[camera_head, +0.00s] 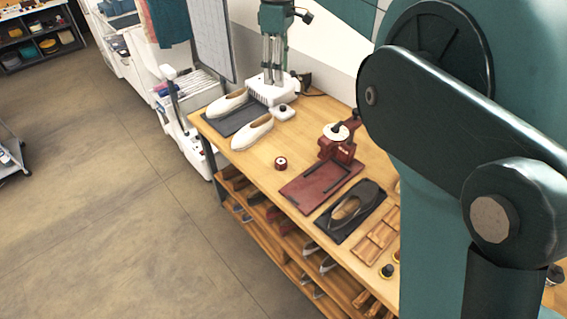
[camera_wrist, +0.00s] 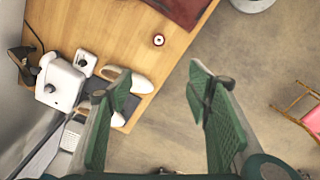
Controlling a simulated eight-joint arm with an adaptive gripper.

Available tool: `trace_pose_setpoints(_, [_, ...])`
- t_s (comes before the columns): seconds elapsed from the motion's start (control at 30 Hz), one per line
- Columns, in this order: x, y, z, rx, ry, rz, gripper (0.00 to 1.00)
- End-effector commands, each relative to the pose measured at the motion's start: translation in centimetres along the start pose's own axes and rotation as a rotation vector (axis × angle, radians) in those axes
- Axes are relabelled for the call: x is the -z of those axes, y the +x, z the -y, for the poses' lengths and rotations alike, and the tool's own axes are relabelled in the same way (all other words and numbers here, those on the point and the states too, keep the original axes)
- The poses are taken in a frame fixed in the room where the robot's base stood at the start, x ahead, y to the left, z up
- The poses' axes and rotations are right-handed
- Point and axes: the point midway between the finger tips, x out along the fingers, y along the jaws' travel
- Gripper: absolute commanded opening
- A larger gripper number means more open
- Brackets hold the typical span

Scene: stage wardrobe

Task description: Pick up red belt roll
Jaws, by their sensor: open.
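The red belt roll (camera_head: 281,163) is a small red disc with a pale top and a dark centre. It lies on the wooden table near its front edge, between the white shoes and the dark red mat. In the wrist view the roll (camera_wrist: 158,40) shows above the gap between my fingers, apart from them. My gripper (camera_wrist: 160,84) is open and empty, its two green fingers wide apart. In the head view my gripper (camera_head: 272,78) hangs at the top, in front of the white machine, away from the roll.
The wooden table (camera_head: 248,158) holds white shoes (camera_head: 252,133), a white machine (camera_head: 270,91), a dark red mat (camera_head: 308,188) with a red press (camera_head: 340,143), and a dark shoe board (camera_head: 350,212). The wood around the roll is clear. Open floor (camera_head: 110,200) lies in front.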

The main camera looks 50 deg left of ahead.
Motion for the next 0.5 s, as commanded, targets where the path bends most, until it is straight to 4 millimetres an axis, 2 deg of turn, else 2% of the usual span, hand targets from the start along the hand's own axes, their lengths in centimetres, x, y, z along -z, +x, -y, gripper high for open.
trace_pose_setpoints(0.27, [-0.3, 5.1, -0.1, -0.001, 0.004, 0.000, 0.50])
trace_pose_setpoints(0.37, [-0.3, 7.5, -0.1, -0.001, 0.004, 0.000, 0.50])
trace_pose_setpoints(0.5, [-0.3, 11.9, -0.1, -0.001, 0.004, 0.000, 0.50])
